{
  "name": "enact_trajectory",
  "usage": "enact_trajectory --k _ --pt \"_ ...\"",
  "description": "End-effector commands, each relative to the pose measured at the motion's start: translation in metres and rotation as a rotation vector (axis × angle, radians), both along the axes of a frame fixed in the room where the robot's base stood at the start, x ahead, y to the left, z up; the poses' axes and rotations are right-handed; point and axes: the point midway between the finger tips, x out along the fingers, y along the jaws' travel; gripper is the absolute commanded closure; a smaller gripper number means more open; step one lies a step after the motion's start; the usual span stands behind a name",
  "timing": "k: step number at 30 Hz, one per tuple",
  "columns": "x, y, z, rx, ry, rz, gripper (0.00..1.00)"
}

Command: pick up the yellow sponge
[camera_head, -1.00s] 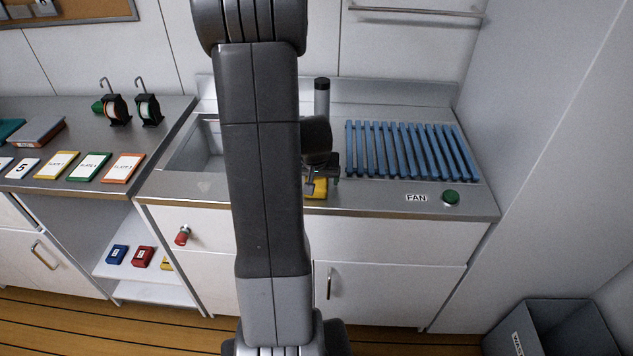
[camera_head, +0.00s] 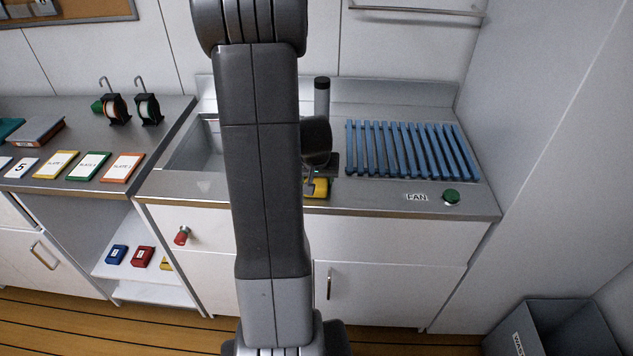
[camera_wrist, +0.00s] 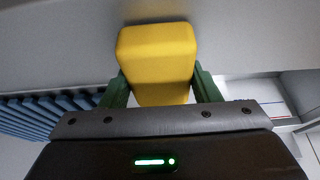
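The yellow sponge (camera_head: 319,187) lies near the front edge of the steel counter, right of the sink, partly hidden by my gripper in the head view. In the wrist view, the sponge (camera_wrist: 157,58) fills the space between the two green fingers of my gripper (camera_wrist: 160,87). One finger stands close along each side of it. I cannot tell whether they press on it. In the head view my gripper (camera_head: 318,184) is low at the sponge, mostly dark and small. The sponge appears to rest on the counter.
A blue slatted rack (camera_head: 410,150) lies to the right of the sponge. A green button (camera_head: 451,196) labelled FAN is at the counter's front right. The sink (camera_head: 190,155) is to the left, partly behind my arm. A dark cylinder (camera_head: 322,97) stands behind my gripper.

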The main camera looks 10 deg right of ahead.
Motion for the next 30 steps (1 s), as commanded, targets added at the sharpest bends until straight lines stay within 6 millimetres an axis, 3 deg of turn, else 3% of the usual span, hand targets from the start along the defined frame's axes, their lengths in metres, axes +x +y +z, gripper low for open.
enact_trajectory --k 12,24,30 --pt "0.000 0.000 0.007 0.000 0.002 0.001 0.69" --pt "0.001 0.000 0.081 -0.001 -0.005 0.000 0.69" --pt "0.000 0.000 0.101 0.000 -0.001 0.000 0.69"
